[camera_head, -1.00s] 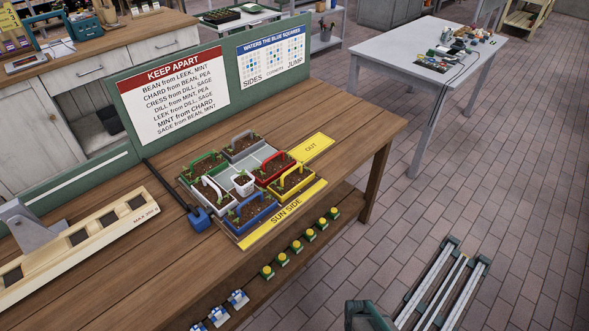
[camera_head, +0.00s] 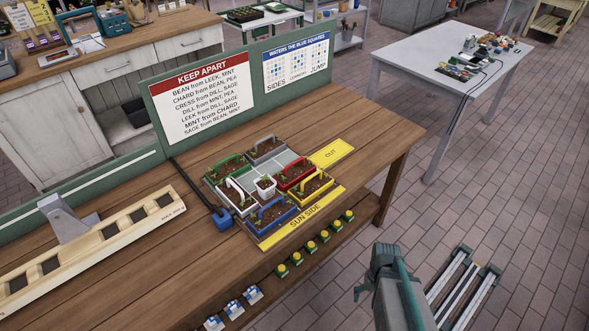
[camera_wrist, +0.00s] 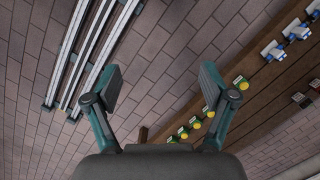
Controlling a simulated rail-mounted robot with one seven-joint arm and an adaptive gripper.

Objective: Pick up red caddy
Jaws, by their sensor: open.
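The red caddy (camera_head: 294,187) sits on the board on the wooden table, filled with soil and small plants, its red handle arching over it. It stands right of the white pot (camera_head: 264,187), behind the yellow caddy (camera_head: 318,190) and in front of an empty grey square. My gripper (camera_wrist: 160,88) is open and empty in the wrist view, above the floor near the table's front edge. In the head view my arm is at the lower right, well apart from the red caddy. The wrist view does not show the caddy.
Green (camera_head: 229,167), grey (camera_head: 266,150), white (camera_head: 238,198) and blue (camera_head: 271,216) caddies crowd the same board. A blue-ended tool (camera_head: 222,219) lies left of it. Floor rails (camera_head: 470,295) lie at the lower right.

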